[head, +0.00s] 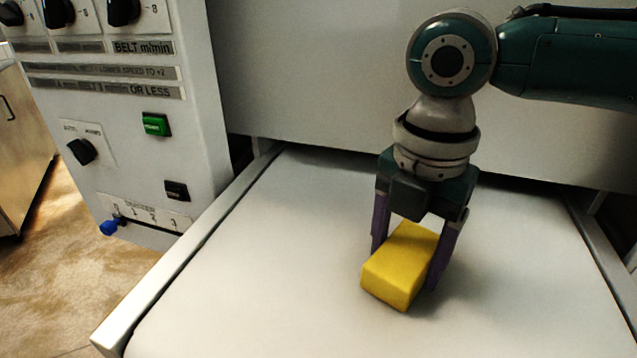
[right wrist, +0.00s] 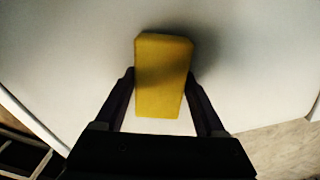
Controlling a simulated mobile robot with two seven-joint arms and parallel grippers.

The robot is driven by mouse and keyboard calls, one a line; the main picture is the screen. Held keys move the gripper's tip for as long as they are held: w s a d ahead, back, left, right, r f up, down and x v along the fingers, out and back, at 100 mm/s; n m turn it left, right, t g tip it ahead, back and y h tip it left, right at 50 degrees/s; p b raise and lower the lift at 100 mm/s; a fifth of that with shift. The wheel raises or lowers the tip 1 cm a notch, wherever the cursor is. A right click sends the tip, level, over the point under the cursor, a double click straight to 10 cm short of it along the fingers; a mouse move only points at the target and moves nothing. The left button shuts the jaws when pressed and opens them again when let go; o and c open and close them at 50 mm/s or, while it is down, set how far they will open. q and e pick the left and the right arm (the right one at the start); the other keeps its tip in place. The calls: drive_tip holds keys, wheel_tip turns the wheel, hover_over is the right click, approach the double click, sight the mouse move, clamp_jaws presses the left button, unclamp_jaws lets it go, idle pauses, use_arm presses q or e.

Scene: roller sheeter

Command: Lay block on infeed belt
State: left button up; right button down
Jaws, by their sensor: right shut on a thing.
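A yellow block (head: 400,264) is between the purple fingers of my right gripper (head: 407,262), low over the white infeed belt (head: 250,270). The fingers point down and are shut on the block. Its lower edge is close to the belt; I cannot tell whether it touches. In the right wrist view the yellow block (right wrist: 163,78) sits between the dark fingertips (right wrist: 163,85) of the right gripper, with a shadow on the belt (right wrist: 70,60) beside it. My left gripper is not in view.
A control panel (head: 120,110) with knobs, a green button (head: 156,124) and a blue-tipped lever (head: 110,226) stands left of the belt. A raised side rail (head: 190,245) borders the belt, and a white housing (head: 310,80) stands behind it. The belt's left part is clear.

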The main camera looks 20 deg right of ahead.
drive_tip(key=shift+f, duration=0.15)
unclamp_jaws()
wheel_tip(320, 180, up, 12)
drive_tip(key=shift+r, duration=0.2)
idle(0.3)
